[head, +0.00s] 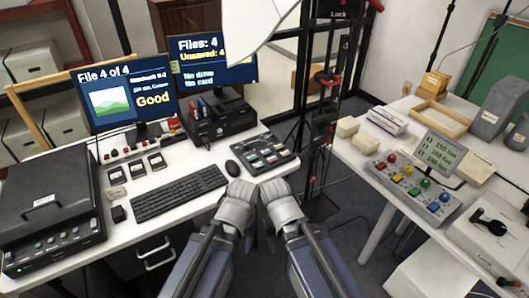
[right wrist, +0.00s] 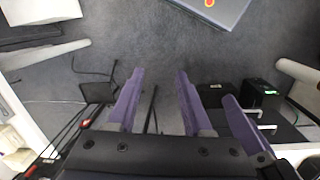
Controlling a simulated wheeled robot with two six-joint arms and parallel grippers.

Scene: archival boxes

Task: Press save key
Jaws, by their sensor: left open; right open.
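The right monitor (head: 212,62) reads "Files: 4", "Unsaved: 4", "No drive", "No card". The left monitor (head: 125,92) reads "File 4 of 4" and "Good". My left gripper (head: 248,243) hangs in front of the desk edge, apart from the panel, open. My right gripper (right wrist: 157,95) is beside it, open and empty above the floor; its purple fingers are apart.
A keyboard (head: 180,193) and mouse (head: 232,168) lie left of the panel. A scanner-like black box (head: 48,205) stands at the far left. A right table holds a coloured-button box (head: 412,190). Grey floor lies between the tables.

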